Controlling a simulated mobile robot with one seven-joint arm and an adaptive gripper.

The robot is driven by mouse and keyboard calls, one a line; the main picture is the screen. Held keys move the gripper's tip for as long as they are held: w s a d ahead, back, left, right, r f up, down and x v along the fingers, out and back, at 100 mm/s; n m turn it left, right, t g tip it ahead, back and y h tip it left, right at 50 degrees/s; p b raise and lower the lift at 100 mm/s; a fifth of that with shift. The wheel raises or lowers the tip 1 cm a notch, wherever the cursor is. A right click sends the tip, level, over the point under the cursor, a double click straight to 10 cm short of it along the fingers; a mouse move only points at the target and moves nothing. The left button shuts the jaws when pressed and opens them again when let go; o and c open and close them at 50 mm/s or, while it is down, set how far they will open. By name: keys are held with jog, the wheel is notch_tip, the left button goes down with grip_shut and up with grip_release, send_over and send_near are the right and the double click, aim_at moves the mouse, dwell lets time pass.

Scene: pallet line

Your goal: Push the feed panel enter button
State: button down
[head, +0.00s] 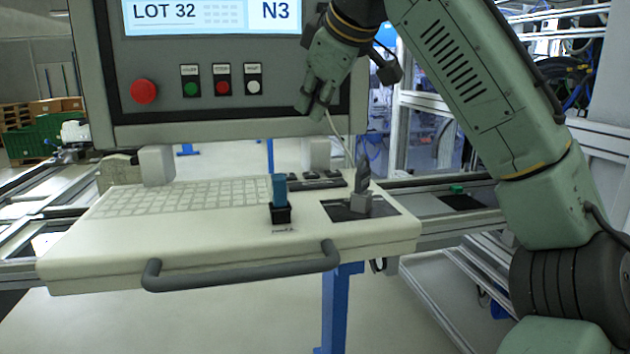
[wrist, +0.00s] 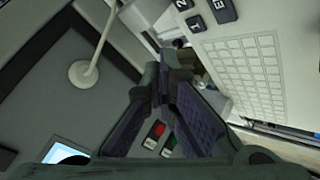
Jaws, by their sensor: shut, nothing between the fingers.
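The feed panel's dark keys (head: 318,181) sit on the cream keyboard shelf, right of the pale keyboard. In the wrist view a dark key with a label starting with "E" (wrist: 222,10) shows at the top edge, its label cut off. Dark keys marked 1 (wrist: 196,24) and 2 (wrist: 184,5) are beside it. My gripper (head: 313,108) is shut and empty, in front of the grey console's lower right, above the dark keys and apart from them. In the wrist view its fingertips (wrist: 163,80) meet near the middle.
The console has a red mushroom button (head: 144,91), and green, red and white buttons (head: 253,88) under the screen (head: 210,15). A blue piece (head: 279,188) stands in a black holder on the shelf. A grey upright part (head: 361,185) stands at right. A grey handle (head: 240,268) runs along the front.

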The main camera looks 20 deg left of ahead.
aim_at(314, 184)
jog(key=shift+f, duration=0.1)
notch_tip(314, 184, down, 9)
jog(key=b, duration=0.5)
jog(key=shift+r, duration=0.2)
jog(key=shift+f, duration=0.1)
dwell(1.2)
jog(key=shift+f, duration=0.35)
jog(key=shift+f+b, duration=0.5)
dwell(0.8)
jog(key=shift+r, duration=0.1)
jog(key=shift+r+p, duration=0.8)
jog(key=shift+p, duration=0.25)
